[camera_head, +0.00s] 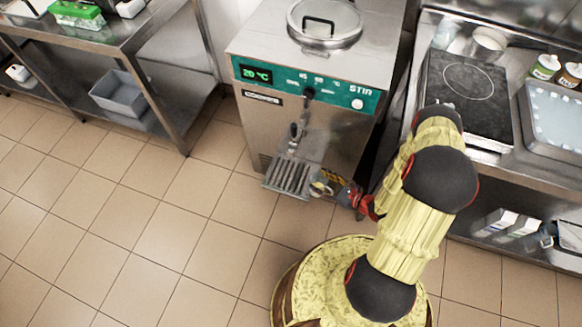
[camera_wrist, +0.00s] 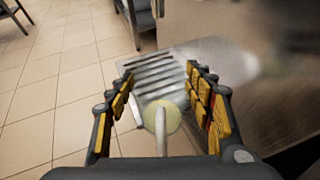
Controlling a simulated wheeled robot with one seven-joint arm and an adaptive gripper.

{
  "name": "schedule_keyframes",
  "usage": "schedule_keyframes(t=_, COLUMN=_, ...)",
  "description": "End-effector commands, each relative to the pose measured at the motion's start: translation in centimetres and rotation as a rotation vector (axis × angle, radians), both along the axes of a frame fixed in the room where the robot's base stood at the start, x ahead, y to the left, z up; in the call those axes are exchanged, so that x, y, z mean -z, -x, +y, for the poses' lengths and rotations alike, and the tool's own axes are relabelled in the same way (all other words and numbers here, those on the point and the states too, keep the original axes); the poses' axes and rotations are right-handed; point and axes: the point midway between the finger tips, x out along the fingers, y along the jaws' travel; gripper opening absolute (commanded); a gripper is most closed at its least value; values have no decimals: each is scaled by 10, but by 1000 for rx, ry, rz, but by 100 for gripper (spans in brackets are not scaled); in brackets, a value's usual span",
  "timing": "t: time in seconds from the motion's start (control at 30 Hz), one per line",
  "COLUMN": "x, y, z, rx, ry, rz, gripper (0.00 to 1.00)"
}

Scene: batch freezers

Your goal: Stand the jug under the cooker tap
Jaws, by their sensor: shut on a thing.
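The cooker (camera_head: 300,120) is a steel cabinet with a green panel reading 20 °C. Its tap (camera_head: 296,138) sits on the front, above a slatted drip tray (camera_head: 287,177). My gripper (camera_head: 333,190) is low at the tray's right side, shut on the jug's handle. The jug (camera_head: 313,174) is clear and hard to make out, near the tray's right end; I cannot tell whether it touches the tray. In the wrist view, the pale handle (camera_wrist: 160,135) lies between my fingers (camera_wrist: 160,110), with a pale yellow round patch by it. The slatted tray (camera_wrist: 160,72) is beyond.
A steel shelf table (camera_head: 150,45) with a grey bin (camera_head: 120,93) stands left. On the right a counter holds a hob (camera_head: 468,95), a pot (camera_head: 488,44), jars and a tray (camera_head: 555,115). Tiled floor (camera_head: 150,220) in front of the cooker is clear.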

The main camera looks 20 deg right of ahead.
Motion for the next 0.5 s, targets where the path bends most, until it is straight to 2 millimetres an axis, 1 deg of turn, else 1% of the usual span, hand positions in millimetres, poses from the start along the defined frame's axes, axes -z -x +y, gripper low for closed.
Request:
schedule_keyframes(t=0.03, x=1, y=-9, z=8, rx=-8, ry=2, rz=-1, gripper=13)
schedule_keyframes(t=0.27, x=1, y=-51, z=33, rx=-7, ry=1, rz=-2, gripper=13)
schedule_keyframes(t=0.5, x=2, y=-98, z=62, rx=-6, ry=2, rz=-1, gripper=13)
